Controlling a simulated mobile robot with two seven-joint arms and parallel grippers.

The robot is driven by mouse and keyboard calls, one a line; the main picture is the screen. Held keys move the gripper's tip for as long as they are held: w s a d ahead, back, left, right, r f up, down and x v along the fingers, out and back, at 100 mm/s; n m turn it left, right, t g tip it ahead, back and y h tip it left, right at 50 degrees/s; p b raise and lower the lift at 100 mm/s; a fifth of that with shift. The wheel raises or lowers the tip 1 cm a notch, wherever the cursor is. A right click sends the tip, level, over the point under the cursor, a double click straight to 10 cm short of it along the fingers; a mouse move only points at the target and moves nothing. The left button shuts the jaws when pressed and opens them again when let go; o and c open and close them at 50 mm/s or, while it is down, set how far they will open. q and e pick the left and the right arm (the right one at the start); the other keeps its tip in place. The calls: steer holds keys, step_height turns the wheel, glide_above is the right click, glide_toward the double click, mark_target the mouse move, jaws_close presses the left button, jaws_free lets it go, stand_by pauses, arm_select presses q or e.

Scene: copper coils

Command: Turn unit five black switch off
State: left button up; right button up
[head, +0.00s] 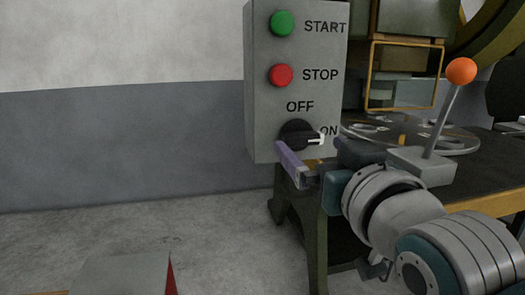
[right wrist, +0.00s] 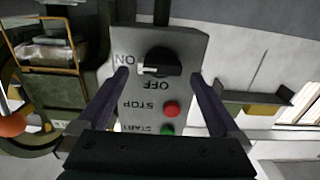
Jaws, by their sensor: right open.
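The black rotary switch (head: 297,134) is on the lower part of a grey control box (head: 262,100). Its white mark points right, toward the ON label; the OFF label is above it. In the right wrist view, which is upside down, the black switch (right wrist: 163,62) shows between my fingers, its white mark toward ON. My right gripper (head: 299,164) is open and empty, just in front of and below the switch in the head view. In the wrist view the right gripper (right wrist: 159,82) has its fingers spread wide, with no visible contact on the knob. My left gripper is not in view.
Above the switch are a red STOP button (head: 281,75) and a green START button (head: 282,23). Right of the box stand a machine table (head: 475,165) and a lever with an orange ball (head: 461,70). The floor at left is mostly clear.

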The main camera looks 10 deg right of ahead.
mark_target(306, 141)
steer(key=shift+w+b, duration=0.45)
steer(key=shift+w, duration=1.25)
steer(key=c, duration=1.2)
steer(key=shift+c, duration=0.2)
